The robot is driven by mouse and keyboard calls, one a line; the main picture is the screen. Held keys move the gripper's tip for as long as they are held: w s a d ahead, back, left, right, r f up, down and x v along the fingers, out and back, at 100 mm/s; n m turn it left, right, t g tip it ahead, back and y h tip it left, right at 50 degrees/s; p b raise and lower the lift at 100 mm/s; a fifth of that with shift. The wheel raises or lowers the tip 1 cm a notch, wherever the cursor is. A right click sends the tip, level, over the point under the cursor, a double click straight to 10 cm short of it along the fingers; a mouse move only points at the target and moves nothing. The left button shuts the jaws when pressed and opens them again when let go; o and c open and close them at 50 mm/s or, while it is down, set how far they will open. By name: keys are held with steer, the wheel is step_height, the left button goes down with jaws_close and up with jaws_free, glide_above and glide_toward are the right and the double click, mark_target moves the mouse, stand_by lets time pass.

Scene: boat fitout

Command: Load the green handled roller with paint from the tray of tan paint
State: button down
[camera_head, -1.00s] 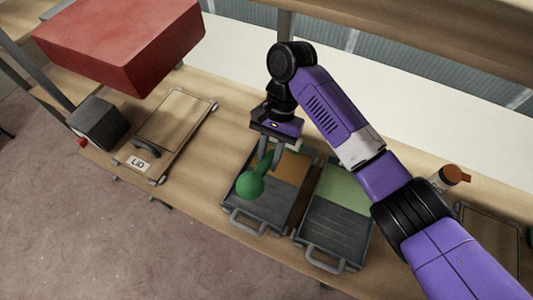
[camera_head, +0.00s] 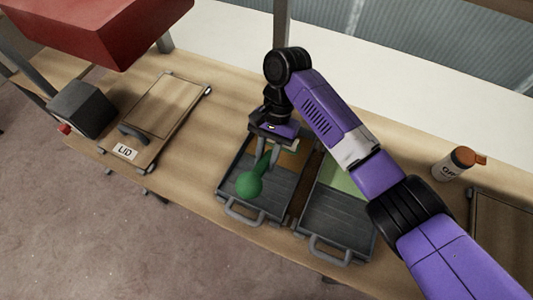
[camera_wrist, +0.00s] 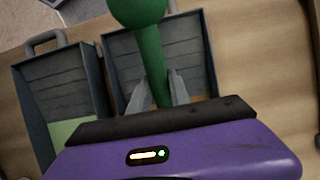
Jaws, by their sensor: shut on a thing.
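The green handled roller is in my gripper (camera_head: 268,155), and its green handle (camera_head: 249,184) points toward the front edge of the bench. My gripper is shut on the handle's shaft; the handle and both fingers also show in the wrist view (camera_wrist: 150,60). The roller's painting end is hidden under my gripper. The tray of tan paint (camera_head: 228,187) lies below my gripper, a grey tray with a ribbed slope at the front and tan-orange paint (camera_head: 292,160) at the back. I cannot tell whether the roller touches the paint.
A second grey tray with green paint (camera_head: 340,225) stands close on the right. A flat board marked LID (camera_head: 165,108) and a dark grey box (camera_head: 82,108) are at left. A red block (camera_head: 90,30) is at upper left. A labelled bottle (camera_head: 455,165) stands at right.

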steer(key=shift+f, duration=0.6)
stand_by(0.7)
steer(key=shift+f+p, duration=0.15)
steer(key=shift+p, duration=0.2)
stand_by(0.9)
step_height(320, 180, up, 7)
steer(key=p, duration=0.7)
steer(key=shift+f, duration=0.2)
steer(key=shift+r, duration=1.25)
